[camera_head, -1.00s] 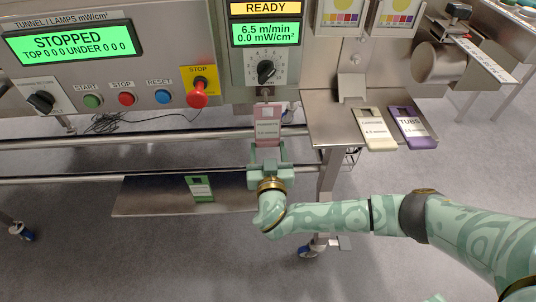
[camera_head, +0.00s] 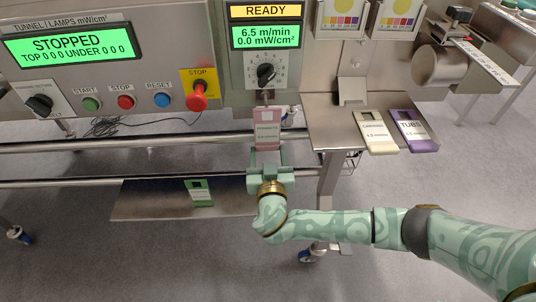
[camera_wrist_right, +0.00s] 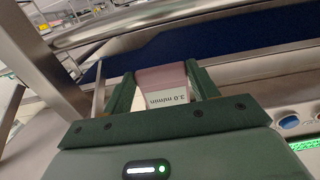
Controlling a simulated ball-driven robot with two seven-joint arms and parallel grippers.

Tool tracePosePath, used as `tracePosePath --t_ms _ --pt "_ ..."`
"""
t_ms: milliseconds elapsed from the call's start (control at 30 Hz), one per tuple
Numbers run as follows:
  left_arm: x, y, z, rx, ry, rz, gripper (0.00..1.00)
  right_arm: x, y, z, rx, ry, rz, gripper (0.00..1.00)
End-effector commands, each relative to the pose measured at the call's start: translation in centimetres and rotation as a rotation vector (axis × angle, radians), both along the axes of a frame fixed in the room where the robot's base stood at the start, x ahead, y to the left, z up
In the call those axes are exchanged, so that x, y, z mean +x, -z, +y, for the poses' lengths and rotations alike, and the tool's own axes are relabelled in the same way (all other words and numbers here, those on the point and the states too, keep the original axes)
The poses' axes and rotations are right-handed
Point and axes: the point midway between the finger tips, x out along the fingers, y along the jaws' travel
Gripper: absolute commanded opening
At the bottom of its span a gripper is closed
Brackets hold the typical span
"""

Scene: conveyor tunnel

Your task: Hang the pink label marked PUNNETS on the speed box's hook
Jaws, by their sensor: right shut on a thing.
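The pink label (camera_head: 267,128) hangs upright just below the speed box (camera_head: 266,52), under its dial. Its print is too small to read surely in the head view. My right gripper (camera_head: 267,157) is shut on the label's lower end. In the right wrist view the label (camera_wrist_right: 163,85) sits between the two green fingers, with "3.0 m/min" showing upside down. A small metal piece, likely the hook, shows at the label's top edge; I cannot tell whether the label is on it. My left gripper is not in view.
A cream label (camera_head: 376,132) and a purple TUBS label (camera_head: 412,131) lie on the steel shelf (camera_head: 325,125) at right. A green label (camera_head: 199,192) lies on the lower plate (camera_head: 145,200). A red STOP knob (camera_head: 197,96) juts out left of the speed box. Rails run behind my gripper.

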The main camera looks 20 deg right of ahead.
Motion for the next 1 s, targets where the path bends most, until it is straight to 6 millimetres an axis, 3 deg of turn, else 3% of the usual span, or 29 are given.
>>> tracePosePath --t_ms 1000 --pt "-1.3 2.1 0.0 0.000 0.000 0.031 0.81 4.5 0.2 -1.4 -0.001 0.002 0.000 0.18"
